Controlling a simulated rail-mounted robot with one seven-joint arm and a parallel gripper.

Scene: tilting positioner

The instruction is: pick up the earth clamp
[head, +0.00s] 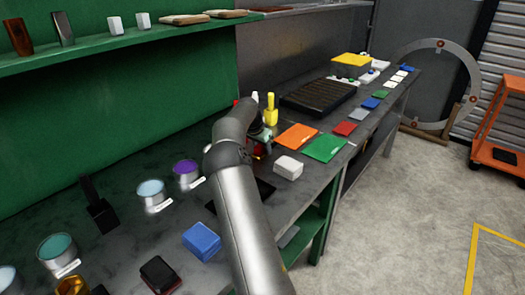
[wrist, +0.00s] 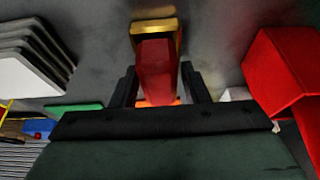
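The likely earth clamp (wrist: 157,70) shows in the wrist view as a red, tapering body with a brass-yellow part at its far end. It lies between the two black fingers of my gripper (wrist: 160,80). The fingers stand on either side of the red body, with a narrow gap visible on the right; contact on the left is unclear. My gripper looks open around it. In the head view my grey arm reaches over the bench and hides most of the gripper and the clamp.
In the wrist view a red block (wrist: 285,75) stands right and stacked grey-white pieces (wrist: 35,60) left. In the head view a yellow bottle (head: 271,110), a white box (head: 288,167) and orange (head: 296,137) and green (head: 324,148) sheets lie near my arm on the crowded bench.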

